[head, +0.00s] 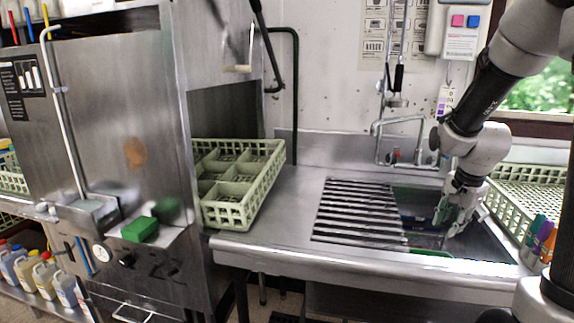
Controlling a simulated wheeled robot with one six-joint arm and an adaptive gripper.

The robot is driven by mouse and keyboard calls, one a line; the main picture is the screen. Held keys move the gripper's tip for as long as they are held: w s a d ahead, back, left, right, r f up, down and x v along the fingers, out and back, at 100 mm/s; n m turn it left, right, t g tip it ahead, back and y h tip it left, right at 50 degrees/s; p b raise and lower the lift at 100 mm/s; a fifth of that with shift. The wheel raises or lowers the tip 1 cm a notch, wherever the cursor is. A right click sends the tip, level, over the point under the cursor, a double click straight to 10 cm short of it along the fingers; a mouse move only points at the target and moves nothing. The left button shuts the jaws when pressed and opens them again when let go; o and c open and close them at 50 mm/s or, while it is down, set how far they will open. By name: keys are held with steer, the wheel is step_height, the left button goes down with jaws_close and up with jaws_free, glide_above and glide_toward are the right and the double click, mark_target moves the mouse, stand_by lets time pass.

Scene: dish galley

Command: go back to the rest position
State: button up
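My gripper (448,218) hangs at the end of my arm on the right, low over the sink basin (490,238). Its fingers point down, beside the right end of the slatted drain grate (362,212). The fingers look small and blend with the dark basin, so I cannot tell whether they are apart or hold something. A green item (432,253) lies at the basin's front edge below the gripper.
A pale green dish rack (240,205) sits on the counter at the left, partly in the steel dishwasher (115,130). Another rack (530,190) stands at the right behind my arm. The faucet (400,124) rises behind the sink. A green block (140,229) rests on the dishwasher's ledge.

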steer(key=s+a+r+n+t, duration=0.1)
steer(key=s+a+r+n, duration=0.3)
steer(key=r, duration=0.5)
steer(key=s+a+r+n, duration=0.1)
steer(key=s+n, duration=0.3)
steer(key=s, duration=0.4)
steer(key=s+a+r+n, duration=0.1)
steer(key=s+r+n, duration=0.3)
steer(key=s, duration=0.4)
steer(key=shift+s+a+n, duration=0.35)
steer(key=shift+s+n, duration=0.05)
steer(key=shift+n, duration=0.3)
